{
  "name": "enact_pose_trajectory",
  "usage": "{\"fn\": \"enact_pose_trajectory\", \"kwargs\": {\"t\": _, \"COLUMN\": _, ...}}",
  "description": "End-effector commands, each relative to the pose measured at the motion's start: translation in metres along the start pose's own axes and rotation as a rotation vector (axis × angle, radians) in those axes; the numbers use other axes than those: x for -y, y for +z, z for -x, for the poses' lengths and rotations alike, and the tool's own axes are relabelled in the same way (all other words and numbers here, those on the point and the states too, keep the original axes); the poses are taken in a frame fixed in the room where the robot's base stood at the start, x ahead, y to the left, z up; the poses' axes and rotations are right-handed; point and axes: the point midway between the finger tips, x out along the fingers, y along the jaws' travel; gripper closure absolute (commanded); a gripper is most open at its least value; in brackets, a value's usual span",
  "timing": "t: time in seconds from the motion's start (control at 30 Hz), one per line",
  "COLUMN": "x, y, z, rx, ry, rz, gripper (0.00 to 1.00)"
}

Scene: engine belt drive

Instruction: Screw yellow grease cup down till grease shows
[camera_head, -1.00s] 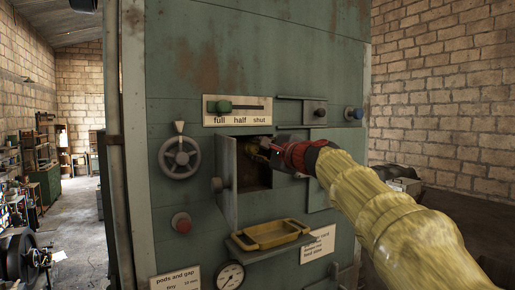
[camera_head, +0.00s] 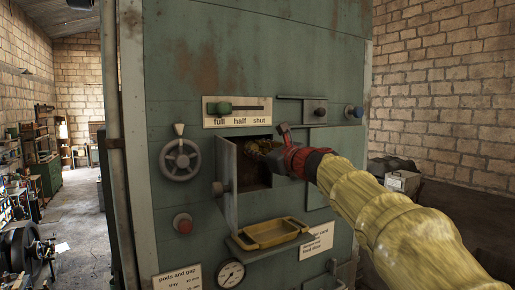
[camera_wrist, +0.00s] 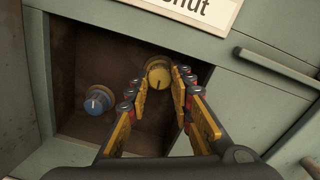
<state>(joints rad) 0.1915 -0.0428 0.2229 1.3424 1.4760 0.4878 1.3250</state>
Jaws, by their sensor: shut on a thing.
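The yellow grease cup (camera_wrist: 158,74) sits in an open recess in the green panel, with a dark mark across its face. My gripper (camera_wrist: 160,92) reaches into the recess, its two yellow-padded fingers shut on the cup from both sides. In the head view my gripper (camera_head: 264,147) enters the recess from the right, and the cup cannot be told apart from the fingers. A blue cup (camera_wrist: 97,103) with a pale pointer mark sits to the left in the same recess, clear of the fingers. I cannot see any grease.
The recess door (camera_head: 227,178) stands open on the left. A yellow tray (camera_head: 270,233) rests on a shelf below. A handwheel (camera_head: 180,160), a red button (camera_head: 183,223), a gauge (camera_head: 230,273) and a green-knob slider (camera_head: 222,107) surround the recess.

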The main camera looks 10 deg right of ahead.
Motion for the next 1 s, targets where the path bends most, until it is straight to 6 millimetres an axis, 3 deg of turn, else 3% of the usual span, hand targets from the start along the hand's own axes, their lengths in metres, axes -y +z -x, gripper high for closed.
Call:
{"fn": "enact_pose_trajectory", "kwargs": {"t": 0.3, "x": -0.0012, "y": -0.0045, "z": -0.0012, "rx": -0.003, "ry": 0.001, "rz": -0.095, "gripper": 1.00}}
{"fn": "enact_pose_trajectory", "kwargs": {"t": 0.77, "x": -0.0016, "y": -0.0057, "z": -0.0015, "rx": -0.003, "ry": 0.002, "rz": -0.108, "gripper": 1.00}}
{"fn": "enact_pose_trajectory", "kwargs": {"t": 0.8, "x": -0.0016, "y": -0.0057, "z": -0.0015, "rx": -0.004, "ry": 0.002, "rz": -0.108, "gripper": 0.76}}
{"fn": "enact_pose_trajectory", "kwargs": {"t": 1.0, "x": -0.0011, "y": -0.0036, "z": -0.0010, "rx": -0.001, "ry": 0.001, "rz": -0.106, "gripper": 0.65}}
